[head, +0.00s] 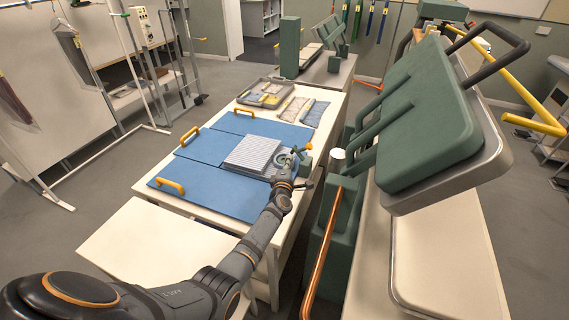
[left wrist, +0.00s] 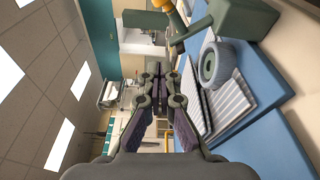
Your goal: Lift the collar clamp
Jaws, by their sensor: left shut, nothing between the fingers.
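The collar clamp (head: 305,162) is a green block with an orange-tipped lever, at the right edge of the blue boards. In the left wrist view the clamp (left wrist: 238,18) is at the upper right, with its orange lever tip (left wrist: 176,20) and a round grey pad below. A grey-and-white striped folded garment (head: 250,154) lies beside it on the blue boards; it also shows in the left wrist view (left wrist: 230,100). My left gripper (head: 292,163) is beside the clamp, partly covering it. Its fingers (left wrist: 160,78) are together and empty, apart from the lever. My right gripper is out of view.
The blue boards (head: 205,147) have orange handles and lie on a pale table. A grey tray (head: 265,93) and small fabric packets (head: 314,112) are behind. A large green padded press (head: 430,120) stands close on the right. A white garment rail (head: 140,75) is at left.

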